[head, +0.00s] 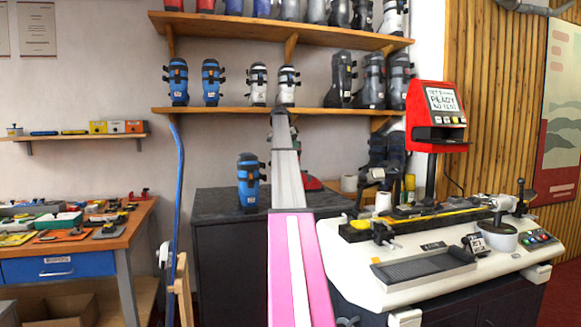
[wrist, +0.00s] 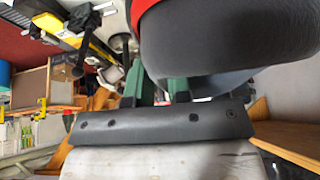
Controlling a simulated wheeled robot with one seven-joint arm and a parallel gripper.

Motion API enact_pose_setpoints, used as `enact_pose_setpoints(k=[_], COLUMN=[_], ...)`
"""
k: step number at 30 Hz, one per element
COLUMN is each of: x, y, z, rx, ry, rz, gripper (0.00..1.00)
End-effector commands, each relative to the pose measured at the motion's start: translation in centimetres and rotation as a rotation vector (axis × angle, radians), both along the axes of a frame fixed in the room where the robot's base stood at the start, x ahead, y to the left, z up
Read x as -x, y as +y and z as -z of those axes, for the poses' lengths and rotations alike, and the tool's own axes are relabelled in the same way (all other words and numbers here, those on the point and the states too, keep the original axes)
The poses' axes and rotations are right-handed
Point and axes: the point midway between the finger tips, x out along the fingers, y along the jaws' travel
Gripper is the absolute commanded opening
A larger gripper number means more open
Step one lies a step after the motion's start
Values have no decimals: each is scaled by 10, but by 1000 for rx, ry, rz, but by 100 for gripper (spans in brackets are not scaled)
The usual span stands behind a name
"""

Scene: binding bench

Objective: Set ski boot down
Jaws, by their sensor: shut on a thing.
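My gripper (wrist: 158,88) shows in the wrist view, its two green fingers reaching up to a dark grey, rounded boot with a red edge (wrist: 235,40). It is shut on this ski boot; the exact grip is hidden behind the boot. In the head view my arm hides the gripper, and only a small red part of what looks like the boot (head: 312,183) shows right of the arm, over the dark cabinet (head: 226,222). I cannot tell whether the boot touches the cabinet top.
A blue boot (head: 248,184) stands upright on the cabinet, just left of my arm. A white binding machine (head: 345,270) with a red display unit (head: 432,110) stands at right. A boot shelf (head: 230,111) hangs above. A workbench (head: 140,225) with tools is at left.

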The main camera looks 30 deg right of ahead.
Motion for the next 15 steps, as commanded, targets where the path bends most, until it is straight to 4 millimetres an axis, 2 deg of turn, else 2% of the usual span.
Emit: enact_pose_setpoints(k=[3,11,15], x=[1,0,1], y=[0,0,0], z=[17,35,51], rx=[2,2,2], ry=[-2,-2,-1], rz=[0,0,-1], gripper=[0,0,0])
